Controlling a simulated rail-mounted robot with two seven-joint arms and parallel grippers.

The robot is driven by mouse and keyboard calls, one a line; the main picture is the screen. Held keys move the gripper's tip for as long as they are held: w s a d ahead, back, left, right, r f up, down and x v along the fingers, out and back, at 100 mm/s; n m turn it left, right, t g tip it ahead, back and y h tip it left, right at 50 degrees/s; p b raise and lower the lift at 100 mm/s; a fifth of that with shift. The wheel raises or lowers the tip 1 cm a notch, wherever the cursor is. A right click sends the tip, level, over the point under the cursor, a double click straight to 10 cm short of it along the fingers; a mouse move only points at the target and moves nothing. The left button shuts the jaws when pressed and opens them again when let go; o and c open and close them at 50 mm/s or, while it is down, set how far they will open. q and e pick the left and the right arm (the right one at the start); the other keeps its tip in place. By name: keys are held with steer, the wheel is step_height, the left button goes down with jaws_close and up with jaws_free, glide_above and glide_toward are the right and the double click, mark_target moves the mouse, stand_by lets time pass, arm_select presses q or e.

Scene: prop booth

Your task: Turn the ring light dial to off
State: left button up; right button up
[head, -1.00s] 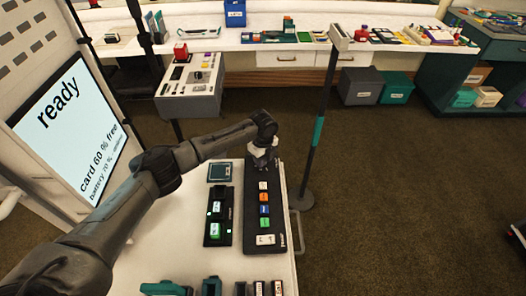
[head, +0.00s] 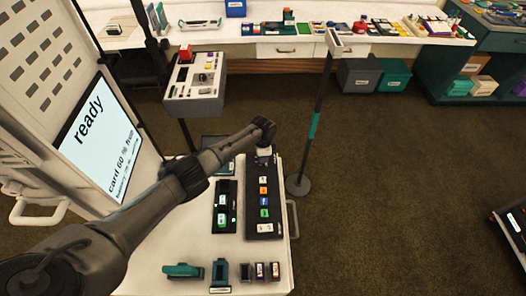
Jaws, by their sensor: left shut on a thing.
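A long dark control panel (head: 247,225) lies on the white cart top. It carries a column of coloured buttons, white, orange, blue and green, and a white switch (head: 264,228) at its near end. My left gripper (head: 264,152) points down at the panel's far end and is shut on what seems to be the dial there. My wrist and the gripper hide the dial, so its setting cannot be read. My right gripper is not in view.
A dark strip with green-lit modules (head: 225,206) lies left of the panel. Several small holders, including a teal one (head: 182,270), stand at the cart's near edge. A screen reading "ready" (head: 98,138) stands at left. A post (head: 315,125) stands beyond the cart.

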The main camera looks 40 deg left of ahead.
arm_select(q)
steer(key=n+p, duration=0.1)
steer(key=n, duration=0.2)
steer(key=shift+r+n+p, duration=0.15)
steer(key=shift+n+p, duration=0.2)
steer(key=shift+n, duration=0.05)
steer(key=n+p, duration=0.1)
steer(key=n, duration=0.3)
steer(key=n+p, duration=0.1)
steer(key=n, duration=0.3)
steer(key=shift+n, duration=0.4)
steer(key=n, duration=0.3)
steer(key=shift+w+p, duration=0.1)
steer(key=shift+p, duration=0.25)
steer(key=shift+n, duration=0.8)
steer(key=o, duration=0.9)
